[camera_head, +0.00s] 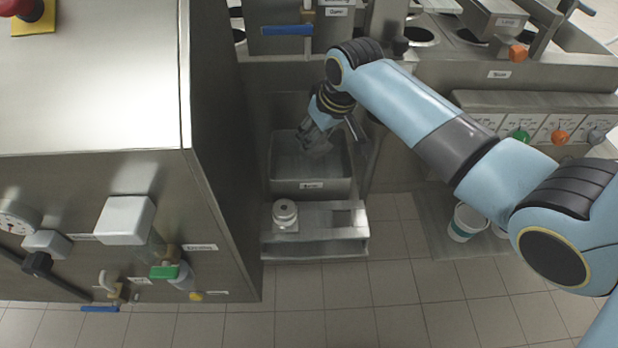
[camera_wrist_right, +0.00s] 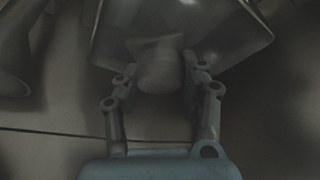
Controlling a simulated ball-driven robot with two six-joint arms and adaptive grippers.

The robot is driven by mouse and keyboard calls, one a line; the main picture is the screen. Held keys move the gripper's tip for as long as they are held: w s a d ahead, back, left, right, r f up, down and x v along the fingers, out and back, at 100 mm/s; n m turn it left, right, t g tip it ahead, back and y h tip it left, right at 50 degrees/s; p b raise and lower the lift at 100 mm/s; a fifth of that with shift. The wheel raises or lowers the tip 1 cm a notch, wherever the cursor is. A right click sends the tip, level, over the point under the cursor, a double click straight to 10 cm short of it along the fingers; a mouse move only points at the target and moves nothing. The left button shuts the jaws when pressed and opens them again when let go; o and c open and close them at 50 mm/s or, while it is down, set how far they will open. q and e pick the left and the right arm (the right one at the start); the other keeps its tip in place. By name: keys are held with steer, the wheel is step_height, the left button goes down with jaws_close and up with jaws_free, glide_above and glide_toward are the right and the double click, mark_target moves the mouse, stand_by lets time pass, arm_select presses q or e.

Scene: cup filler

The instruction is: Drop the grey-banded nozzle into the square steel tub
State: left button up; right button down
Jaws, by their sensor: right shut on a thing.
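The square steel tub (camera_head: 288,187) sits low in the gap between the machines, with a small label on its front. My left gripper is out of view.
A steel stand (camera_head: 315,246) in front of the tub holds a round steel piece (camera_head: 285,213) and has an empty square spot at its right. A tall steel cabinet (camera_head: 218,170) closes the left side. A cup (camera_head: 466,222) stands at the right, beneath coloured knobs.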

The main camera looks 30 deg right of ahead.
steer(key=shift+w+f, duration=0.1)
steer(key=shift+f, duration=0.05)
steer(key=c, duration=1.2)
jaws_free()
steer(key=o, duration=0.5)
steer(key=shift+c, duration=0.2)
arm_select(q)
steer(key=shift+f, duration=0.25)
arm_select(e)
steer(key=shift+o, duration=0.4)
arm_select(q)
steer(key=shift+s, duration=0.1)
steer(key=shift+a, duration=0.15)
arm_select(e)
steer(key=v, duration=1.2)
